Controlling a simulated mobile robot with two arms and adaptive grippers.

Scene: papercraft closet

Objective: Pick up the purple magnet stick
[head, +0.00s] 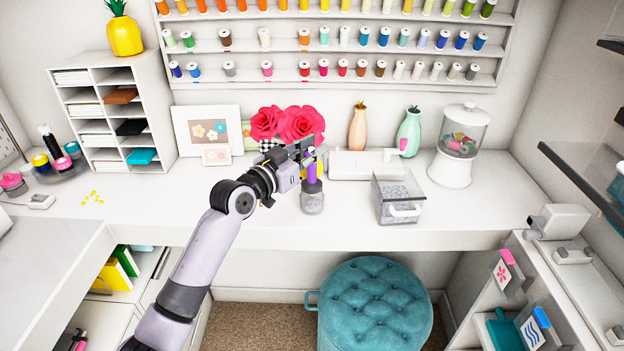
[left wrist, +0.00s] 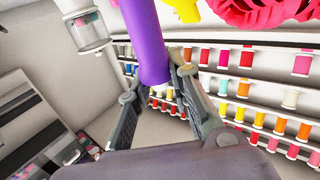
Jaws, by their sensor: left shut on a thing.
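The purple magnet stick (left wrist: 146,42) is between the two fingers of my left gripper (left wrist: 155,78) in the left wrist view. The fingers are shut on it. In the head view, my left gripper (head: 307,158) is over the desk, and the lower part of the purple stick (head: 313,185) shows below it. A small grey speckled cup (head: 312,204) stands right under the stick. I cannot tell whether the stick's lower end is inside the cup or just above it. My right gripper is not in view.
A grey speckled bin (head: 399,207) and a white-based candy jar (head: 452,165) stand to the right. Pink flowers (head: 300,122) and a picture frame (head: 205,128) are behind. Thread shelves (head: 335,85) line the wall. A teal stool (head: 375,310) is below the desk (head: 260,225).

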